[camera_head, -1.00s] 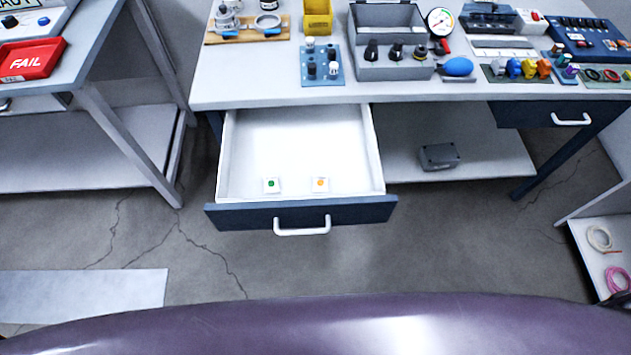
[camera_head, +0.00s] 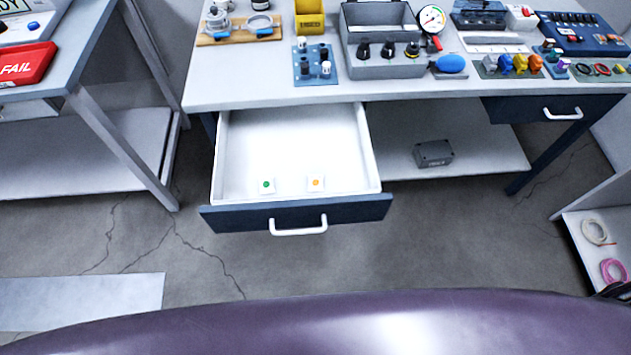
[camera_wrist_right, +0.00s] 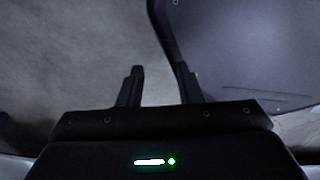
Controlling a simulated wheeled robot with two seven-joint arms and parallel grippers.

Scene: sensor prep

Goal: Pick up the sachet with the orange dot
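The sachet with the orange dot (camera_head: 316,183) is a small white square lying in the open drawer (camera_head: 290,150), near its front wall. A similar sachet with a green dot (camera_head: 266,185) lies to its left in the same drawer. My right gripper (camera_wrist_right: 160,88) shows in the right wrist view with its two dark fingers apart and nothing between them. It is over bare floor beside my own body, away from the drawer. My left gripper is in neither view.
The drawer has a dark blue front with a white handle (camera_head: 298,227). The bench top (camera_head: 240,85) above carries a grey case (camera_head: 382,55), a yellow bin (camera_head: 309,17) and several instruments. A grey box (camera_head: 433,153) sits on the lower shelf. Floor in front of the drawer is clear.

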